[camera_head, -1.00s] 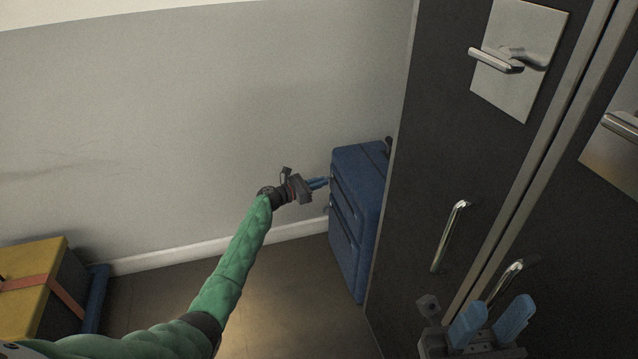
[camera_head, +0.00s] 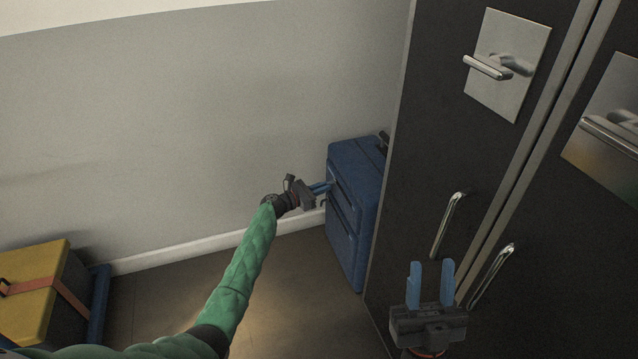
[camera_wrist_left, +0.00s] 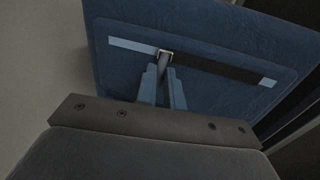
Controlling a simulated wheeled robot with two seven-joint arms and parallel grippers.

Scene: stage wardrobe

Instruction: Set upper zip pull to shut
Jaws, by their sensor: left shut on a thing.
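The blue case (camera_head: 366,205) stands upright against the wall, beside the dark cabinet. My left gripper (camera_head: 328,187) reaches its upper front panel. In the left wrist view, the upper zip track (camera_wrist_left: 215,65) runs across the blue panel, with a pale strip at its left, a long dark stretch to the right and a pale end piece. The upper zip pull (camera_wrist_left: 164,56) sits left of the track's middle. My left gripper (camera_wrist_left: 164,72) is shut on the pull; its fingers partly hide it. My right gripper (camera_head: 431,264) is open and empty, in front of the cabinet.
The dark cabinet (camera_head: 415,190) with metal handles stands close at the case's right. A yellow box (camera_head: 35,290) with an orange strap is at lower left. Floor (camera_head: 290,290) left of the case is clear.

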